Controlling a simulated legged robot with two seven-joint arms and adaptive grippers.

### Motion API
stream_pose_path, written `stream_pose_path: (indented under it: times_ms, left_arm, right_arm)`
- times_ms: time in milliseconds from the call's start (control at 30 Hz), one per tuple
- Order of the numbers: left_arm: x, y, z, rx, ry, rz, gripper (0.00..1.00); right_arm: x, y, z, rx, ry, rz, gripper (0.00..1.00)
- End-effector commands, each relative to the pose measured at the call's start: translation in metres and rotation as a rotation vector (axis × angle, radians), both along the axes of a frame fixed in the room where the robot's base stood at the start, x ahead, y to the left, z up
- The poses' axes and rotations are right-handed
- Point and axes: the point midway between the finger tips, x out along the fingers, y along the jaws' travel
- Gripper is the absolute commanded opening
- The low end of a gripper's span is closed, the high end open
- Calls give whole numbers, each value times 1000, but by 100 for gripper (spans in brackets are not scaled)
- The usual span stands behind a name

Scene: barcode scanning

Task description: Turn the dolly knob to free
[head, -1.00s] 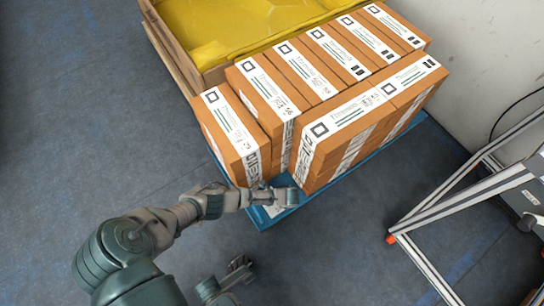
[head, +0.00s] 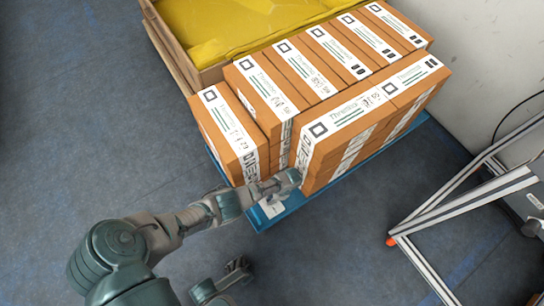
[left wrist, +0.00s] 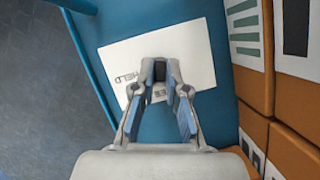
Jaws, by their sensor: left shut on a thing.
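The blue dolly (head: 262,220) carries the boxes, and its near corner sticks out beneath my left gripper (head: 288,180). In the left wrist view the blue dolly surface (left wrist: 222,118) bears a white label (left wrist: 196,48) with "HELD" readable and a second word partly covered by the fingers. The small dark knob (left wrist: 160,70) is between the fingertips of my left gripper (left wrist: 160,76), which is shut on it. The knob's pointing direction is hard to tell. What looks like my right gripper (head: 238,272) is low in the head view, away from the dolly; its jaws are unclear.
Orange boxes (head: 228,130) with white labels stand stacked close beside my left gripper. A wooden crate with a yellow lining (head: 230,30) is behind them. A metal frame (head: 440,210) stands at right. The floor at left is clear.

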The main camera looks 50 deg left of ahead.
Motion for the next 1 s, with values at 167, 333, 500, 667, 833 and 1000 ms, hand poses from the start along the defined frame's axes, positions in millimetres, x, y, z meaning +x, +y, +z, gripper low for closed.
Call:
stream_pose_path:
  times_ms: [167,333,500,667,833,1000]
  left_arm:
    - [-1,6,-1,10,2,135,0]
    - [0,6,0,10,-1,230,0]
    - [0,6,0,9,-2,290,0]
    - [1,6,0,9,-3,317,0]
    - [1,6,0,9,-4,326,0]
    - [1,6,0,8,-5,327,0]
  right_arm:
    - [2,1,1,0,-7,-1,40]
    - [2,1,0,0,-4,-1,40]
    - [3,1,0,-1,-5,0,40]
    - [3,1,1,1,-9,-1,40]
    - [3,1,2,1,-13,0,40]
    - [3,1,2,1,-16,0,40]
